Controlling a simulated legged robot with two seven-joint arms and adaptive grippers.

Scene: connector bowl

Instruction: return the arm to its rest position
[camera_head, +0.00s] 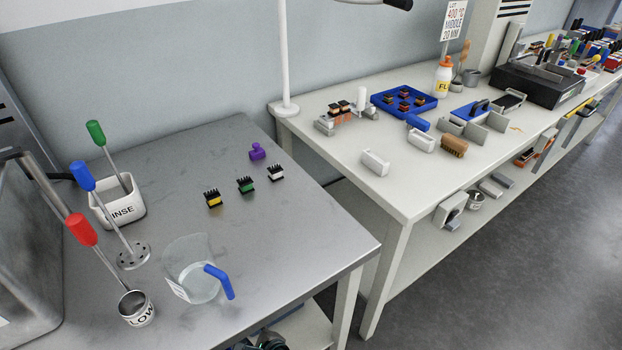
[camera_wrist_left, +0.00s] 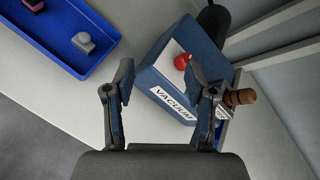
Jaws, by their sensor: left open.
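My left gripper (camera_wrist_left: 161,76) shows in the left wrist view with its two fingers spread apart. It is open and nothing is held between the fingers. A blue box marked VACUUM (camera_wrist_left: 166,67), with a red knob on it, lies beyond the fingers; the right finger overlaps part of it in the picture. Whether they touch, I cannot tell. I cannot make out my left arm in the head view. My right gripper is in neither view.
A blue tray (camera_wrist_left: 62,48) holding small parts lies left of the box. In the head view, the metal table (camera_head: 300,235) carries a clear beaker (camera_head: 195,262), a white rinse container (camera_head: 118,205), upright-handled tools and several small connectors. A pale bench (camera_head: 400,185) with fixtures stands to the right.

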